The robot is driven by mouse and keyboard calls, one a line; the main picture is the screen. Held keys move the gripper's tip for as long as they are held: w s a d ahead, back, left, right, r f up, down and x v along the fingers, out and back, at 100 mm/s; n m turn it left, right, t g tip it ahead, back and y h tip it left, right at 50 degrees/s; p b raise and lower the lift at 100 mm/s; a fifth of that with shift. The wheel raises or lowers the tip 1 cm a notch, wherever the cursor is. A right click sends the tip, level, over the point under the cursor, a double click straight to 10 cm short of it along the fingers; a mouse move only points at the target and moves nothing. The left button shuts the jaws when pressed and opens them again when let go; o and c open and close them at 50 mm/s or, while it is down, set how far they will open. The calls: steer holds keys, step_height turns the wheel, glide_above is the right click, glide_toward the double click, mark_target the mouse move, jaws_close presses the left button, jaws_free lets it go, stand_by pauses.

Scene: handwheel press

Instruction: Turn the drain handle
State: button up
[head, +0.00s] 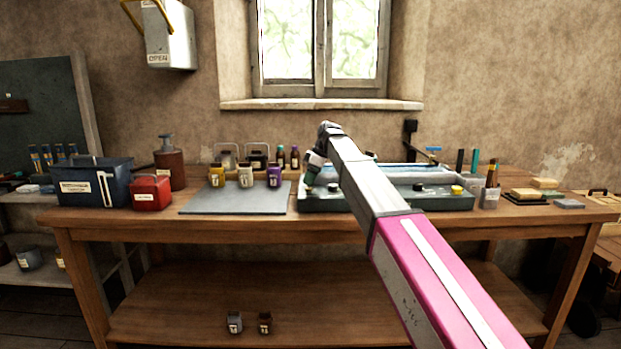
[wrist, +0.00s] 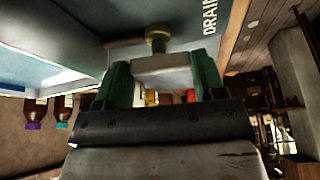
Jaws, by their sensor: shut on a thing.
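A green basin (head: 425,204) with a pale inner tray stands at the right-middle of the bench. My gripper (head: 311,180) is at the basin's left end in the head view, partly hidden by its own wrist. In the wrist view my gripper (wrist: 163,75) has its two green fingers on either side of a grey drain handle (wrist: 160,70). The handle is a short bar on a brass stem (wrist: 157,38), below a dark wall lettered DRAIN (wrist: 209,17). The fingers are shut on the bar. The handle is hidden in the head view.
The wooden bench (head: 250,228) carries a grey mat (head: 235,202) with small labelled jars behind it, left of the basin. A red box (head: 150,191) and a blue box (head: 95,186) stand farther left. Bottles (head: 490,185) and sponges stand right of the basin.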

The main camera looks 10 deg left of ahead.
steer(key=shift+n+g, duration=0.3)
steer(key=shift+n, duration=0.6)
steer(key=o, duration=0.9)
steer(key=shift+w+r, duration=0.1)
steer(key=v, duration=1)
steer(key=shift+r, duration=0.35)
